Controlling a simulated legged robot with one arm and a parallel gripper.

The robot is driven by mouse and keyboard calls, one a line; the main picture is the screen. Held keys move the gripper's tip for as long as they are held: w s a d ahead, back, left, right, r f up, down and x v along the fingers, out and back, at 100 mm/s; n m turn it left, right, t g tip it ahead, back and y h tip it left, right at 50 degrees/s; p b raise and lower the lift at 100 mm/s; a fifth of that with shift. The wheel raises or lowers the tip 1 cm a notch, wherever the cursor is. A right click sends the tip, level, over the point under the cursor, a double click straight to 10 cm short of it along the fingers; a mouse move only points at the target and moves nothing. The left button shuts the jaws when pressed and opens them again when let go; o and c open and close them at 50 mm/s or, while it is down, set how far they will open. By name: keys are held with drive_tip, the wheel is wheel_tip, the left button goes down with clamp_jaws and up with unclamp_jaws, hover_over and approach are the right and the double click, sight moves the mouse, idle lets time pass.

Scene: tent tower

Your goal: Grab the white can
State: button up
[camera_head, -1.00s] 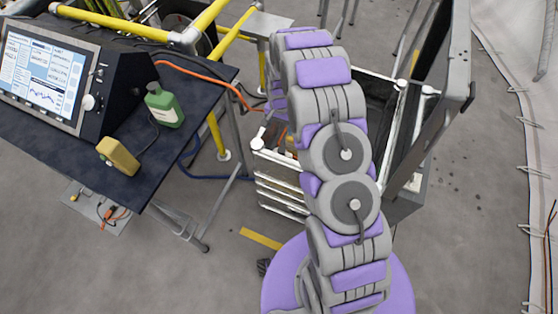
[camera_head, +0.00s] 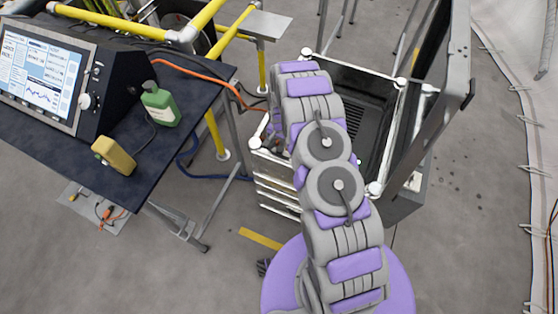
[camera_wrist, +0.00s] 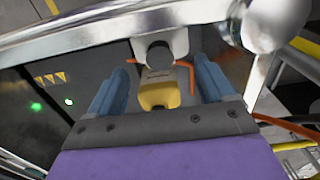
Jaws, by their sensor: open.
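In the wrist view, my gripper (camera_wrist: 161,70) is open, with its two blue fingers spread apart. A white rounded thing (camera_wrist: 178,40) with a dark round patch is in line with the gap between the fingers, near the top. It may be the white can, but I cannot tell for sure. A yellow thing (camera_wrist: 158,92) shows below it, also between the fingers. Neither is visibly gripped. In the head view my arm hides the gripper's fingertips, and no white can shows clearly there.
A metal cart (camera_head: 280,192) with a black top tray (camera_head: 372,105) and raised lid stands beneath my arm. Its bright rail (camera_wrist: 90,22) crosses close in the wrist view.

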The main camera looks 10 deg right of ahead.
sight(281, 149)
drive_tip(key=shift+d+f, duration=0.25)
drive_tip(key=f, duration=0.4)
drive_tip(key=shift+s+a+f+b, duration=0.1)
drive_tip(key=shift+a+f+b, duration=0.05)
drive_tip(key=shift+a+b, duration=0.2)
drive_tip(key=shift+a+f, duration=0.15)
drive_tip(key=shift+a, duration=0.1)
drive_tip(key=shift+d, duration=0.45)
drive_tip(key=c, duration=0.5)
drive_tip(key=shift+a, duration=0.25)
drive_tip(key=c, duration=0.8)
drive_tip(key=shift+s+d, duration=0.1)
clamp_jaws()
